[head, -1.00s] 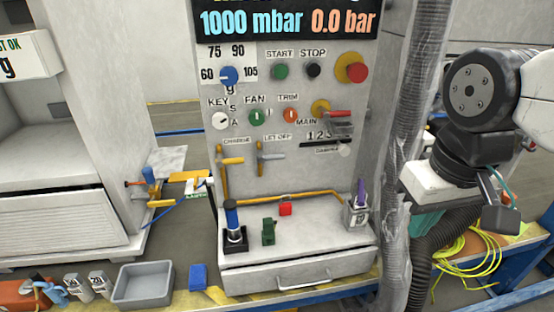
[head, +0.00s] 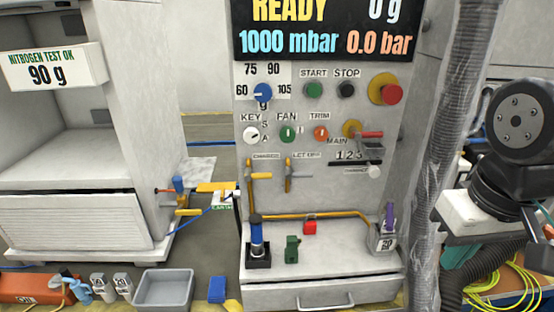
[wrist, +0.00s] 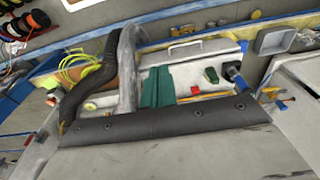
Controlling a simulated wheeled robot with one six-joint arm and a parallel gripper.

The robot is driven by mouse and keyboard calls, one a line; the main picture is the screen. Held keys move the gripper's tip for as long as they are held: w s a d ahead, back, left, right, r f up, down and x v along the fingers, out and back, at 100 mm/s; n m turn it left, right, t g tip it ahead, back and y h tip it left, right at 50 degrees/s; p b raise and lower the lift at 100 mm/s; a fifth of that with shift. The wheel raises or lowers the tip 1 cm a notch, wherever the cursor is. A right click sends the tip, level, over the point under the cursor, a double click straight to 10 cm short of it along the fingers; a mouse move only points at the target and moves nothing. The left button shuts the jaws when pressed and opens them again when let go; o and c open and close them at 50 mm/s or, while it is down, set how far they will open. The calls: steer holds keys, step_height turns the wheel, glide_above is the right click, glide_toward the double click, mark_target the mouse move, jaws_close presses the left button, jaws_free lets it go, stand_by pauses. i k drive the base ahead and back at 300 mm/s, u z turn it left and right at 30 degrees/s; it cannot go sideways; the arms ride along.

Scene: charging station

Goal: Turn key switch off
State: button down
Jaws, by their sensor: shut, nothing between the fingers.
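The key switch (head: 251,135) is a round white knob under the KEY label, on the left of the grey panel (head: 320,215). A small dark mark shows on its face, and the letters S and A stand at its right. I cannot tell exactly which way the knob points. My gripper (wrist: 156,87) shows in the wrist view as two teal fingers side by side, shut and empty. It is well away from the key switch, which I cannot make out in the wrist view. In the head view, my arm is at the right.
A blue dial (head: 262,92) is above the key switch, a green FAN knob (head: 288,134) beside it. Yellow valve handles (head: 252,177) stick out below. A thick grey hose (head: 455,130) stands between my arm and the panel. The space in front of the key switch looks clear.

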mark_target(251, 134)
steer(key=z, duration=1.75)
steer(key=k, duration=1.1)
steer(key=u, duration=1.75)
steer(key=i, duration=0.5)
